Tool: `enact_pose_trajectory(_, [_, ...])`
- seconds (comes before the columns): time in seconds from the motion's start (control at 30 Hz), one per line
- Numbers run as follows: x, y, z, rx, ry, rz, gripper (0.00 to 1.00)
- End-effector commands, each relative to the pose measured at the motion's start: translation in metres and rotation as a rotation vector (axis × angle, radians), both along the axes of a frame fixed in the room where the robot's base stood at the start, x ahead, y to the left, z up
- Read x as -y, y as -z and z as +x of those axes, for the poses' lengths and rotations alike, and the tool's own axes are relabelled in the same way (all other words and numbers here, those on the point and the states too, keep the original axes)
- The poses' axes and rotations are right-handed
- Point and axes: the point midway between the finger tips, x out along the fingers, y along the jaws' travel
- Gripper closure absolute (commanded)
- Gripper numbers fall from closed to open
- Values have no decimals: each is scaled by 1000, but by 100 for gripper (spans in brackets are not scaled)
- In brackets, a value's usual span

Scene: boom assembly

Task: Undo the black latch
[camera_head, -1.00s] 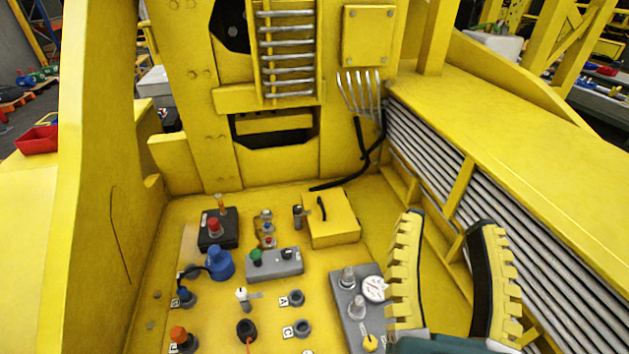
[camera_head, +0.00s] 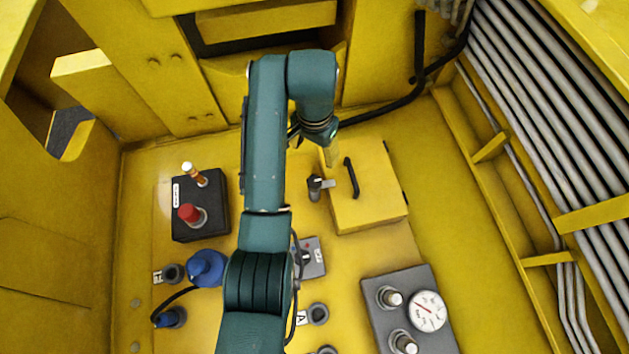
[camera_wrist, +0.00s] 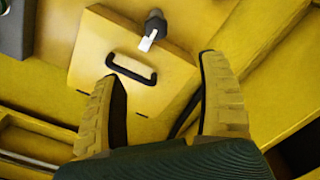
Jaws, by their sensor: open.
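The black latch (camera_head: 316,187), a dark knob with a pale lever, sits at the left edge of a yellow box lid (camera_head: 372,205). In the wrist view the latch (camera_wrist: 154,24) is near the top centre, its pale lever pointing down. A black handle (camera_head: 352,178) is fixed on the lid and also shows in the wrist view (camera_wrist: 132,69). My gripper (camera_head: 331,152) is at the box's back edge in the head view, mostly hidden by my arm. In the wrist view its yellow ridged fingers (camera_wrist: 160,69) are spread and empty, with the handle between and beyond them. The latch is apart from both fingers.
A black box with a red button (camera_head: 190,214) stands at the left. A blue connector (camera_head: 206,268) and a grey gauge panel (camera_head: 410,315) are on the yellow floor. Black hoses (camera_head: 390,108) run behind the box. Metal pipes line the right wall.

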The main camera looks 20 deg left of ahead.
Motion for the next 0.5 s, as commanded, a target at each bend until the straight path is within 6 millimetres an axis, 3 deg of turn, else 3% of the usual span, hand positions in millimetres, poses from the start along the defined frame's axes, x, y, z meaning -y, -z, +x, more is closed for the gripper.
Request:
enact_pose_trajectory(0.27, [0, 44, -3, -20, 1, -7, 25])
enact_pose_trajectory(0.5, [0, 101, -3, -20, 1, -7, 25])
